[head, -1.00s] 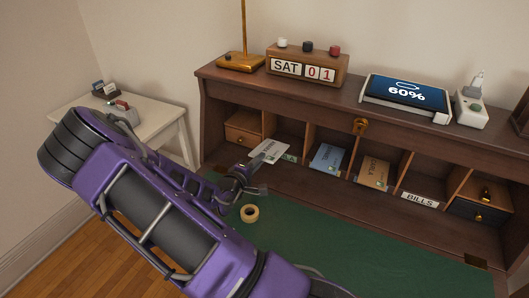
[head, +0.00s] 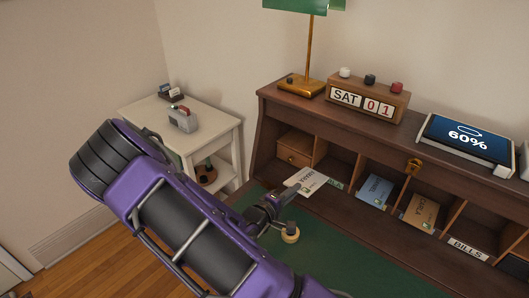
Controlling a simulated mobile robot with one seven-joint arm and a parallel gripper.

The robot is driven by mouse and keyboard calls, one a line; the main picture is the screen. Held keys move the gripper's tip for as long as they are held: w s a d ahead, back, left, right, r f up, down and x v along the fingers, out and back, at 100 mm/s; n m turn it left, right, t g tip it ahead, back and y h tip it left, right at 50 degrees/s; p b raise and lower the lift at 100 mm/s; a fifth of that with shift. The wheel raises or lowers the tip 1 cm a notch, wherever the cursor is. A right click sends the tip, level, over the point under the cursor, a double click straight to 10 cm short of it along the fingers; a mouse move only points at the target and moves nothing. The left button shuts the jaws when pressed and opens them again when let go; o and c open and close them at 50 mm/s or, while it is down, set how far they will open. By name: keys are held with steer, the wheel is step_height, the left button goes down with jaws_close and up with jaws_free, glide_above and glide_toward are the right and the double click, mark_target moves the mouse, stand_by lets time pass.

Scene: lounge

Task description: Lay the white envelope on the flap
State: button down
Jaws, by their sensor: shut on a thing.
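The white envelope (head: 306,181) is in front of the pigeonholes, at the left part of the desk, with its printed face up. My gripper (head: 283,197) is shut on the near edge of the envelope and holds it out from the desk's compartments. The flap (head: 350,254) is the green writing surface below and in front of the pigeonholes. My arm hides the flap's left part. Whether the envelope touches anything below it I cannot tell.
A blue envelope (head: 375,191) and a tan envelope (head: 420,211) stand in compartments to the right. The flap's middle looks bare. A white side table (head: 205,135) stands at left.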

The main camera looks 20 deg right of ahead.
steer(key=shift+w, duration=0.1)
steer(key=w+a+r+n+t+y, duration=0.2)
steer(key=w+a+n+t+y, duration=0.1)
steer(key=a+n+y, duration=0.3)
steer(key=w+a+r+n+t+y, duration=0.3)
steer(key=a+n+y, duration=0.3)
steer(key=a, duration=0.3)
steer(key=shift+w+t+y, duration=0.55)
steer(key=shift+t+y, duration=0.25)
steer(key=shift+t, duration=0.1)
